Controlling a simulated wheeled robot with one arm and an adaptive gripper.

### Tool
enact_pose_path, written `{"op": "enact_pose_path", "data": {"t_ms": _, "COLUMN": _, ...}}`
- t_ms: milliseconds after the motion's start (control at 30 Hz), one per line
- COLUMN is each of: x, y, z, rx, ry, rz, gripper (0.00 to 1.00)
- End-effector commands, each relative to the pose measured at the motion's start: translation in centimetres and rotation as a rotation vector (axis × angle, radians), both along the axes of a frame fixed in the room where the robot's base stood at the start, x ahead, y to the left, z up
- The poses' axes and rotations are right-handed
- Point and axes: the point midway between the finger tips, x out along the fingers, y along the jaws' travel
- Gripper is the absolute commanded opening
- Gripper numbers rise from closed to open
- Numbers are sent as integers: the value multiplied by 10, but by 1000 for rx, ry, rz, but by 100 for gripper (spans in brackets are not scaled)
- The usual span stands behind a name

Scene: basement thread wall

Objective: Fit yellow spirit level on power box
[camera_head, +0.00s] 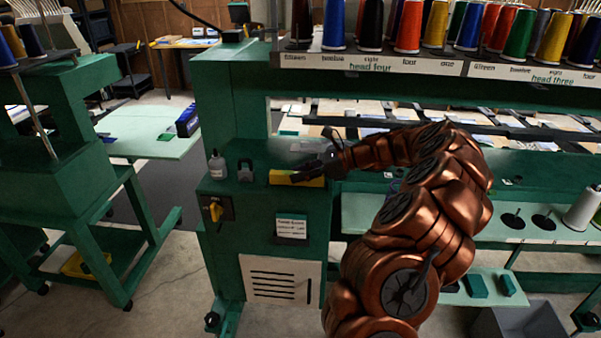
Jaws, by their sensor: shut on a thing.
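The yellow spirit level (284,179) is a short yellow bar on top of the green power box (263,219), near its right front edge. My gripper (303,174) reaches in from the right and is shut on the level. The dark fingers cover part of the level's top and right end. I cannot tell whether its underside fully touches the box top. The box front carries a white label, a yellow switch and a white vent panel.
A grey bottle (217,165) and a dark padlock-shaped thing (245,172) stand on the box top, left of the level. Thread cones (408,27) line the rack above. A pale green table (150,132) is behind at left. A grey bin (520,321) sits on the floor at lower right.

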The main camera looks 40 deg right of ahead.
Motion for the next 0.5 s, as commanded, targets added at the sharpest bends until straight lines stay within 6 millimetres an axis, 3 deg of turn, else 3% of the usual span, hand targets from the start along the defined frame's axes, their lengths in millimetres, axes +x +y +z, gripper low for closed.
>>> {"op": "enact_pose_path", "data": {"t_ms": 233, "x": 0, "y": 0, "z": -2, "rx": 0, "ry": 0, "rz": 0, "gripper": 0}}
{"op": "enact_pose_path", "data": {"t_ms": 267, "x": 0, "y": 0, "z": -2, "rx": 0, "ry": 0, "rz": 0, "gripper": 28}}
{"op": "enact_pose_path", "data": {"t_ms": 500, "x": 0, "y": 0, "z": -2, "rx": 0, "ry": 0, "rz": 0, "gripper": 53}}
